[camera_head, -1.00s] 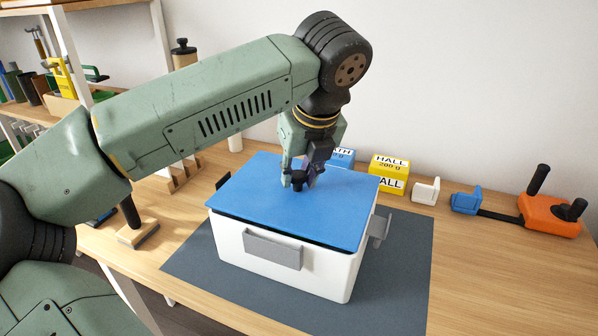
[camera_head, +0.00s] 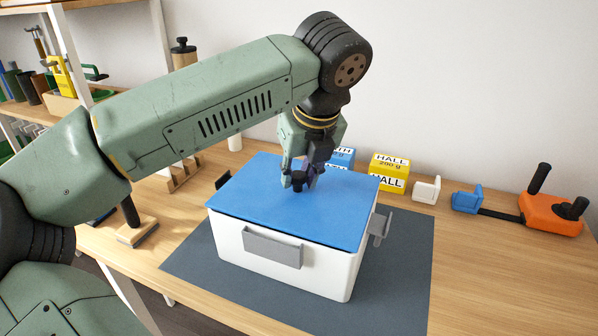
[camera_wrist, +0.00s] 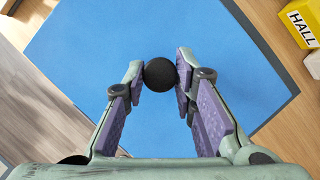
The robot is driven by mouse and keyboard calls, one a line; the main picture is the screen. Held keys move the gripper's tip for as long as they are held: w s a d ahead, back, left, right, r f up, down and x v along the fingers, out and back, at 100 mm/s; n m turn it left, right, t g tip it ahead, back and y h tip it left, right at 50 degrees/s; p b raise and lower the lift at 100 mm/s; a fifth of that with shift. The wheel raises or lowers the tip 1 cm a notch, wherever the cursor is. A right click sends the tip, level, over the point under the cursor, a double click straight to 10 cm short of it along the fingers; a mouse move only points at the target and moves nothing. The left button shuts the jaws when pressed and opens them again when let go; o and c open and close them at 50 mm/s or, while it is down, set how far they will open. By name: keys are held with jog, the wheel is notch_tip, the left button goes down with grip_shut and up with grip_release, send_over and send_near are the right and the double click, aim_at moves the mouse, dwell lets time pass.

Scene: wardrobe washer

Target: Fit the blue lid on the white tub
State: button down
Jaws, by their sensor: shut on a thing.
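The blue lid (camera_head: 300,215) lies over the white tub (camera_head: 300,272), covering its top. A round black knob (camera_wrist: 160,74) stands on the lid. My gripper (camera_head: 299,181) is shut on this knob, with a finger on either side; its purple finger pads show in the wrist view (camera_wrist: 160,82). Grey flaps hang tilted outward on the tub's front (camera_head: 272,248) and right side (camera_head: 380,228). A dark flap (camera_head: 223,180) shows at its left.
The tub stands on a dark grey mat (camera_head: 400,270) on a wooden table. Yellow (camera_head: 389,173) and blue (camera_head: 341,158) boxes stand close behind it. A small white block (camera_head: 426,190) and an orange tool (camera_head: 550,212) are at right. A wooden-based tool (camera_head: 138,235) stands at left.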

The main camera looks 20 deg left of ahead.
jog(key=shift+f+b, duration=0.35)
jog(key=shift+b, duration=0.05)
jog(key=c, duration=1.2)
grip_release()
jog(key=shift+c, duration=0.2)
jog(key=shift+o, duration=0.4)
jog(key=shift+o, duration=1.2)
jog(key=shift+r, duration=0.1)
